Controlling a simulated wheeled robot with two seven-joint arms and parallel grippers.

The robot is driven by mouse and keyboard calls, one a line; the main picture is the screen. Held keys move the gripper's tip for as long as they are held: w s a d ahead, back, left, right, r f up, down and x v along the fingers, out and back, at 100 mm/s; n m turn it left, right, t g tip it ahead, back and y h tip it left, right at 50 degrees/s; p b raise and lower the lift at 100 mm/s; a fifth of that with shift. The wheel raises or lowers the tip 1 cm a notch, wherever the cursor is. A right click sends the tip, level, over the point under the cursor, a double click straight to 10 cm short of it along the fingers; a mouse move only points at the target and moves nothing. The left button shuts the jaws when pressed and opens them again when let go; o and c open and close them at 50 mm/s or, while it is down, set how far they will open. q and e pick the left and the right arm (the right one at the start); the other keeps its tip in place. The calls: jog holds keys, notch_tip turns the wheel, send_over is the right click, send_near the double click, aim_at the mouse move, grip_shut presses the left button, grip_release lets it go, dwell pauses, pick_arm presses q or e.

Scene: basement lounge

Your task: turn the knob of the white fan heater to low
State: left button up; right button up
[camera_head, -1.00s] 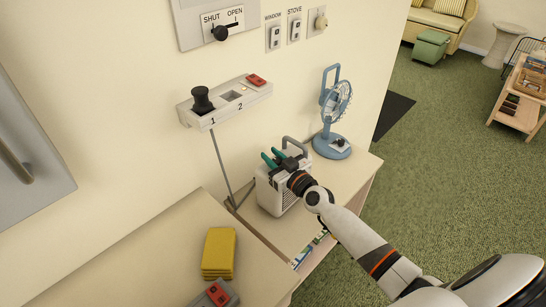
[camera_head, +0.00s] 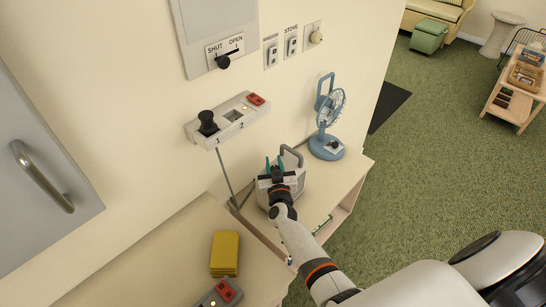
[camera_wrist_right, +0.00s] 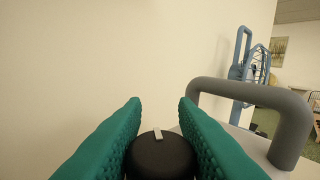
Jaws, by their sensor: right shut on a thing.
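The white fan heater (camera_head: 262,192) stands on the low wooden cabinet against the wall, partly hidden behind my right gripper and wrist. Its grey handle (camera_head: 292,152) arches up at its right side, and the handle is large at the right of the wrist view (camera_wrist_right: 255,95). My right gripper (camera_head: 274,163) is above the heater's top. In the wrist view its green fingers stand either side of the round black knob (camera_wrist_right: 161,157), shut on it. A pale pointer mark on the knob points up, away from me. The setting labels are hidden. My left gripper is not in view.
A blue desk fan (camera_head: 326,145) stands to the right of the heater. A wall box with a black plunger (camera_head: 208,123) and red switch is above left. A yellow stack (camera_head: 225,253) and a red-topped device (camera_head: 220,294) lie on the nearer counter.

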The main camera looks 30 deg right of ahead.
jog(key=shift+m+g+h+p, duration=0.3)
jog(key=shift+m+g+h, duration=0.3)
jog(key=shift+h, duration=0.4)
jog(key=shift+d, duration=0.15)
jog(key=o, duration=1)
jog(key=shift+r, duration=0.15)
notch_tip(320, 180, up, 10)
jog(key=p, duration=0.9)
jog(key=shift+p, duration=0.4)
